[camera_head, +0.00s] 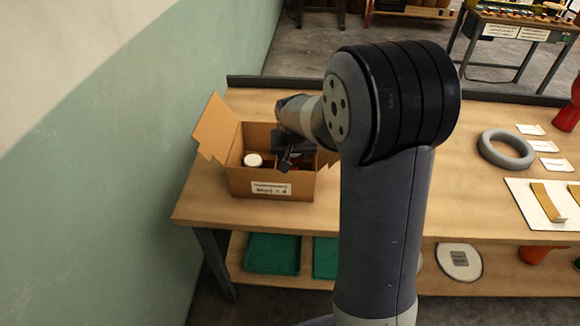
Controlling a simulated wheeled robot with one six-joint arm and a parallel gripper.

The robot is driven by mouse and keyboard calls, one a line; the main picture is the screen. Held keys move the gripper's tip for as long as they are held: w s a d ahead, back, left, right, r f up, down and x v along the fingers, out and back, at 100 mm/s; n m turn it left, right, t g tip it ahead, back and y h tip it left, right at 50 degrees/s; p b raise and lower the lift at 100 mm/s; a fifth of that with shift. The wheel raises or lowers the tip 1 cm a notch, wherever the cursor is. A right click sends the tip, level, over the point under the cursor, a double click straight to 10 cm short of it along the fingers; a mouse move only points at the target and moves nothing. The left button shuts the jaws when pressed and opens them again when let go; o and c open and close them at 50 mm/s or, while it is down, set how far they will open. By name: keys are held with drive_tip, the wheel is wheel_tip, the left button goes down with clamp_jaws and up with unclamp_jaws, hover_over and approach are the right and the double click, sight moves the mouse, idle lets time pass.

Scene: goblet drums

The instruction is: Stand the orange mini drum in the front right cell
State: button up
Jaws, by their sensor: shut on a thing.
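A cardboard box (247,186) with open flaps and a printed label stands on the left part of the workbench. A small white-topped drum (253,160) sits inside it on the left. My gripper (285,162) reaches down into the right part of the box. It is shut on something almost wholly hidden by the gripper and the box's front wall. A little orange-red shows beside the fingers, so this looks like the orange mini drum, but I cannot see its shape or whether it touches the box floor. The cell dividers are mostly hidden.
The wooden workbench (210,208) has a wall on its left. A grey ring (506,149), white cards, a white sheet (522,200) and a red drum (569,112) lie to the right. Green trays (272,254) are on the lower shelf. My arm hides the bench's middle.

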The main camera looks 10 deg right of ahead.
sight(293, 167)
drive_tip(key=shift+f, duration=2.2)
drive_tip(key=shift+f, duration=0.25)
drive_tip(key=o, duration=1)
drive_tip(key=shift+r, duration=0.15)
drive_tip(key=shift+r, duration=0.4)
drive_tip(key=v, duration=1.1)
drive_tip(key=shift+s+r, duration=0.15)
drive_tip(key=shift+s, duration=0.05)
